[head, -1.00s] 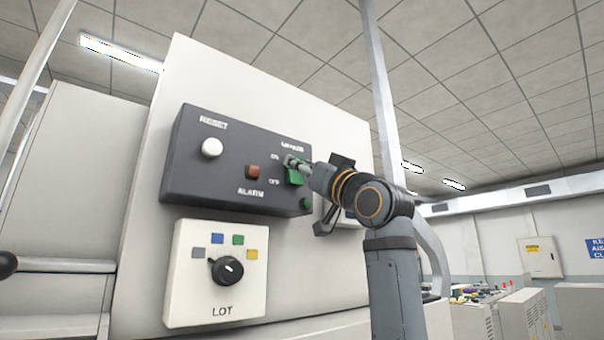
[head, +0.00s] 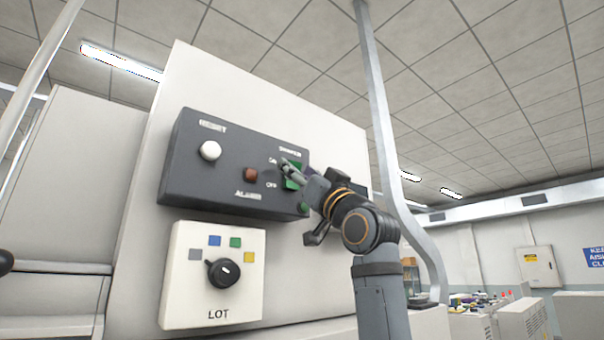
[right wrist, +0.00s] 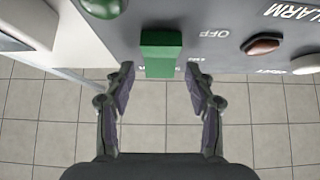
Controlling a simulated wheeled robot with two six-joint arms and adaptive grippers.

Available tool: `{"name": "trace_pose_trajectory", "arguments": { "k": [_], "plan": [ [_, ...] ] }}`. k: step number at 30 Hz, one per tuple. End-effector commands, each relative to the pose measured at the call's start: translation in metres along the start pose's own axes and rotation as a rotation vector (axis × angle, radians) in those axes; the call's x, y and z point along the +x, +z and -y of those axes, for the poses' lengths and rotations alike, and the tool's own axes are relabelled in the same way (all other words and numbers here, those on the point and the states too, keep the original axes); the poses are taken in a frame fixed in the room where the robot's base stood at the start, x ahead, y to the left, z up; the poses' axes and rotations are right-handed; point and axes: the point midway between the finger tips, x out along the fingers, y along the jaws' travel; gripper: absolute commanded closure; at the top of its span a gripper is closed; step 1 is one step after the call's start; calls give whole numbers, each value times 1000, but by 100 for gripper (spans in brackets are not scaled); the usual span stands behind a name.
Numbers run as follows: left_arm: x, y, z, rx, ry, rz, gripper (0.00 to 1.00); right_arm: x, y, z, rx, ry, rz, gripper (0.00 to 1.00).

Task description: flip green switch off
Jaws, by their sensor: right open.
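The green switch (head: 291,184) is a green rocker block on the right part of a dark grey control box, beside ON and OFF labels. My right gripper (head: 287,167) is in front of it, and its fingers hide part of the switch. In the right wrist view the green switch (right wrist: 161,54) shows between and just beyond the open fingertips of my right gripper (right wrist: 158,76). Nothing is between the fingers, and I cannot tell whether they touch the switch.
The dark box (head: 225,185) also carries a white RESET button (head: 210,151), a red-brown ALARM button (head: 250,175) and a round green one (head: 303,208). Below it is a LOT panel (head: 185,300) with a black knob (head: 223,273). A pale post (head: 378,130) stands right of the box.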

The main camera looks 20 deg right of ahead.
Motion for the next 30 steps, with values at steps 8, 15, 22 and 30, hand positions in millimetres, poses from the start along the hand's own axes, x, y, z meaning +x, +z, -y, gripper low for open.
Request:
{"name": "trace_pose_trajectory", "arguments": {
  "k": [8, 15, 22, 30],
  "plan": [
    [0, 0, 0, 0, 0, 1, 60, -40, 1, -1, -3, 2, -1, 45],
    [0, 0, -1, 0, 1, 0, 60, -95, 1, -1, -4, 1, 0, 45],
    [0, 0, -1, 0, 1, 0, 60, -119, 0, 0, -1, 1, 0, 45],
    [0, 0, -1, 0, 1, 0, 60, -120, 0, 0, 0, 0, 0, 45]
  ]
}}
